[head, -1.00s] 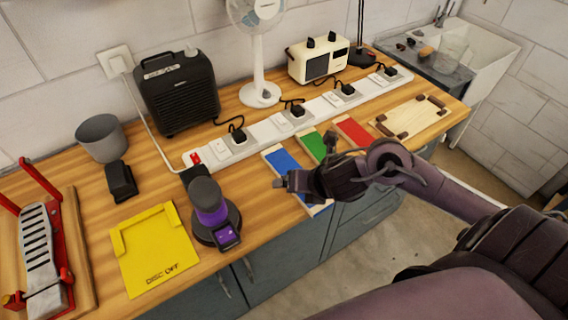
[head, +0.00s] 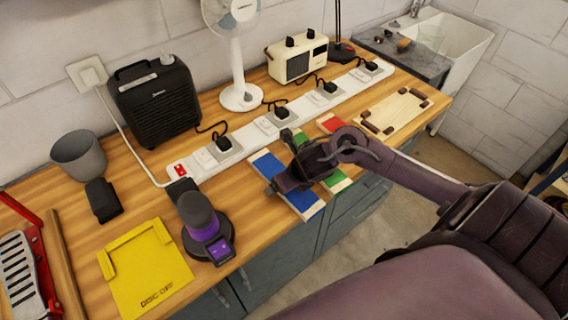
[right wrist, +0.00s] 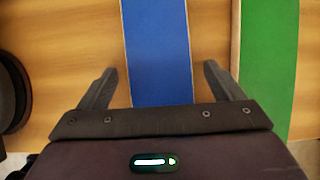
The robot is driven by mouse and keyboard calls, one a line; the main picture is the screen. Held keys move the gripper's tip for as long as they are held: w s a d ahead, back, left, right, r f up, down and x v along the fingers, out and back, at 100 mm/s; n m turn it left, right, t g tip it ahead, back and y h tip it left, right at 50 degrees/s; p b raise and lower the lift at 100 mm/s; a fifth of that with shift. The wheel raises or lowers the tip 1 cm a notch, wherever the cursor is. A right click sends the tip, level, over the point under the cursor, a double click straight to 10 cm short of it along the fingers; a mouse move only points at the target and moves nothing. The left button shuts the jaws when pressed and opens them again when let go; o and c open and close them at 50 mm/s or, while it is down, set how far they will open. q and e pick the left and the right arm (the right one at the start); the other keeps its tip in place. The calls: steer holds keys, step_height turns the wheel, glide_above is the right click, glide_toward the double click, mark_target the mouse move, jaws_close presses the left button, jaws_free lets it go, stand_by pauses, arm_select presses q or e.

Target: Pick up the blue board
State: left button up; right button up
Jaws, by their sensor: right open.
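The blue board (head: 267,166) lies flat on the wooden bench, with pale edges, in front of the white power strip. In the head view my right gripper (head: 278,163) hangs over it and hides its middle. In the right wrist view the blue board (right wrist: 158,50) runs between my open right gripper's fingers (right wrist: 158,85), one finger on each side. The jaws hold nothing; I cannot tell the exact height above the board. My left gripper is not in view.
A green board (head: 338,182) lies just right of the blue one, close to a finger, and a red board (head: 329,123) lies beyond. A purple-and-black sander (head: 203,225) stands to the left. The power strip (head: 245,140) runs behind. A yellow plate (head: 146,270) lies front left.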

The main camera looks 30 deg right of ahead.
steer(key=c, duration=1.2)
